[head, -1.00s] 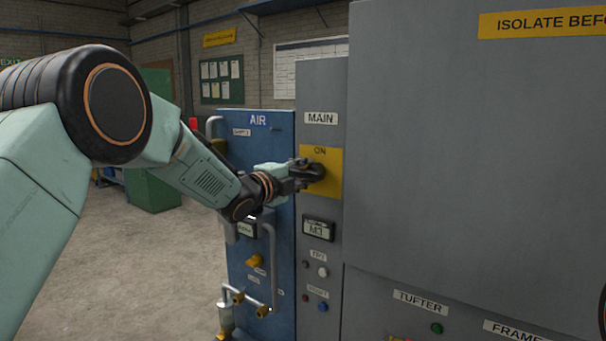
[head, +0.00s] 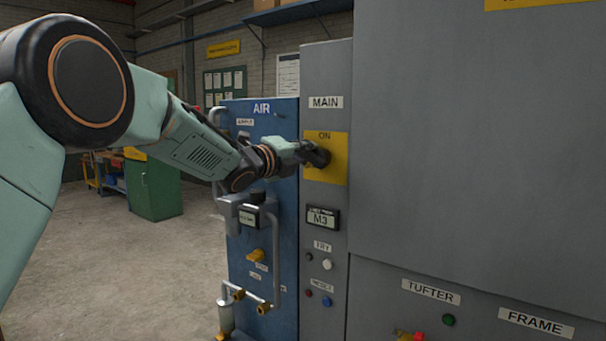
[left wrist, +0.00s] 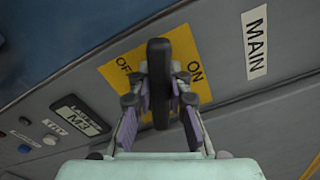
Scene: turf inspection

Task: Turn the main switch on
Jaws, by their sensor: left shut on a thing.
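The main switch is a black handle (left wrist: 158,75) on a yellow plate (head: 339,167) under the MAIN label (head: 325,102). ON shows at the plate's top in the head view. In the left wrist view, OFF is left of the handle and ON is right of it. My left gripper (head: 315,154) is at the plate, with its fingers (left wrist: 158,110) on both sides of the handle, shut on it. The gripper hides most of the handle in the head view, and the handle's exact angle is hard to tell. My right gripper is out of view.
A blue AIR cabinet (head: 262,125) with pipes and a yellow valve (head: 255,255) stands left of the grey panel. Below the switch are an M3 display (head: 322,218) and small buttons (head: 327,264). The grey machine housing (head: 450,150) fills the right. Open floor lies at left.

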